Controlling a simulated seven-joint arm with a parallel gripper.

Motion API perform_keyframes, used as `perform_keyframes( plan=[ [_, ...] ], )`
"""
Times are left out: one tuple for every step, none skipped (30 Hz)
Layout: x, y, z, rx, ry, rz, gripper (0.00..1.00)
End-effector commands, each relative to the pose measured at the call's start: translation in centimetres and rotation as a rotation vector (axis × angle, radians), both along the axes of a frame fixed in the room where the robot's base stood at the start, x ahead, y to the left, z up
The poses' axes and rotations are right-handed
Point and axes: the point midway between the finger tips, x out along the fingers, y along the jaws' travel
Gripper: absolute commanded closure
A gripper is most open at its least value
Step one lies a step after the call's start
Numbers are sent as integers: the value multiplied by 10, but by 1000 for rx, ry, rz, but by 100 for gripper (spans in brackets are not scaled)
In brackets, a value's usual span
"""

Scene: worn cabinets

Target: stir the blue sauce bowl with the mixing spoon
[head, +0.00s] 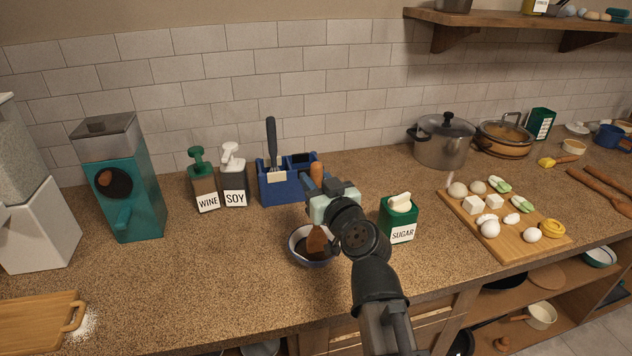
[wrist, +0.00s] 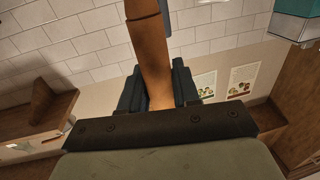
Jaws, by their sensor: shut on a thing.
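The blue sauce bowl (head: 296,257), with a blue-white rim and dark sauce inside, stands on the counter near the middle. My gripper (head: 318,187) is above and behind the bowl and shut on the mixing spoon. The spoon's brown wooden head (head: 317,241) is down in the bowl, and its orange-brown handle rises through my gripper. In the wrist view the handle (wrist: 150,62) stands between the two dark fingers (wrist: 158,92). My arm hides the bowl's right side, and I cannot tell how deep the spoon sits in the sauce.
A green sugar box (head: 399,219) stands close right of my arm. A blue utensil caddy (head: 283,184) is behind the bowl, with soy (head: 235,177) and wine (head: 204,184) bottles left of it. A food board (head: 500,240) lies right. The counter left of the bowl is clear.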

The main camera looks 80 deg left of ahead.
Motion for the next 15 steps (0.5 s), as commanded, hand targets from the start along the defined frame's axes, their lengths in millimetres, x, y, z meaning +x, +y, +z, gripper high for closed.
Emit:
perform_keyframes(
  plan=[
    [0,0,0,0,0,0,100],
    [0,0,0,0,0,0,100],
    [0,0,1,0,0,0,100],
    [0,0,2,0,0,0,100],
    [0,0,4,1,0,0,100],
    [0,0,6,1,-1,0,100],
    [0,0,8,1,-1,0,100],
    [0,0,10,1,-1,1,100],
    [0,0,13,1,-1,1,100],
    [0,0,15,1,-1,1,100],
    [0,0,17,1,-1,1,100],
    [0,0,19,1,-1,1,100],
    [0,0,21,1,-1,1,100],
    [0,0,23,1,0,1,100],
    [0,0,26,0,-1,0,100]
  ],
)
